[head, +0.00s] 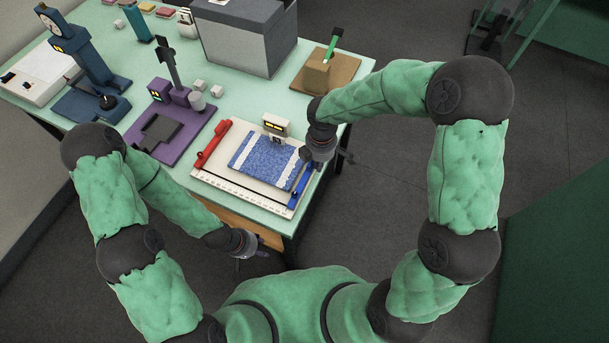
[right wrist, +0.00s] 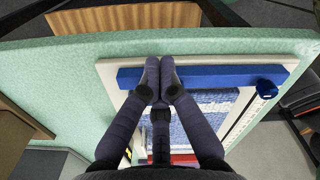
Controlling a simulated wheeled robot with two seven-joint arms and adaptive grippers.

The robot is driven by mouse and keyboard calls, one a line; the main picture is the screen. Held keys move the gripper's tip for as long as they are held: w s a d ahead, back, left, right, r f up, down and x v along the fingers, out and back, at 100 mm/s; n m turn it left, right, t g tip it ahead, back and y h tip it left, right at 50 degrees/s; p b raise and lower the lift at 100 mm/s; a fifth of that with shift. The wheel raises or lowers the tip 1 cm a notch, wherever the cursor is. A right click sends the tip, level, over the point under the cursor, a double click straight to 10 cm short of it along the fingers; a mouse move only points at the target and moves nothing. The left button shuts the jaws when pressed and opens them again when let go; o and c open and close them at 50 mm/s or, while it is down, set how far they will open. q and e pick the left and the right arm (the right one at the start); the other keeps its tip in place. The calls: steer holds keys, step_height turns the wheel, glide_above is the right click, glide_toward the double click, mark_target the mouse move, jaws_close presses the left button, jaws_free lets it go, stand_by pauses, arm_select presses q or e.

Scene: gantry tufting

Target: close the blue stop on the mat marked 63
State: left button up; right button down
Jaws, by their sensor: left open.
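The blue stop (head: 302,177) is a long blue bar along the right side of a white board (head: 212,186). A blue speckled mat (head: 262,163) with pale edges lies on the board, left of the bar. I cannot read a number on it. In the right wrist view the blue stop (right wrist: 220,76) runs across, with a round knob at its right end. My right gripper (right wrist: 160,62) has its fingertips together over the bar; I cannot tell if they touch it. In the head view it is at the bar's far end (head: 322,152). My left gripper (head: 246,254) is open and empty before the table's front edge.
A red bar (head: 213,145) lies on the board's left side. A small display (head: 276,125) stands at its back.

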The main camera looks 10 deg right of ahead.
mark_target(296, 159)
steer(key=shift+w+a+p, duration=0.2)
steer(key=shift+w+a, duration=0.65)
steer(key=shift+a, duration=0.4)
steer(key=shift+w+a+p, duration=0.25)
steer(key=shift+w+a, duration=0.6)
steer(key=shift+a, duration=0.35)
steer(key=shift+w+a+p, duration=0.2)
steer(key=shift+w+a, duration=0.65)
steer(key=shift+a, duration=0.4)
stand_by(2.5)
steer(key=shift+s+d, duration=0.4)
steer(key=shift+d, duration=0.15)
stand_by(0.4)
step_height(296, 159, up, 8)
steer(key=p, duration=0.6)
stand_by(0.5)
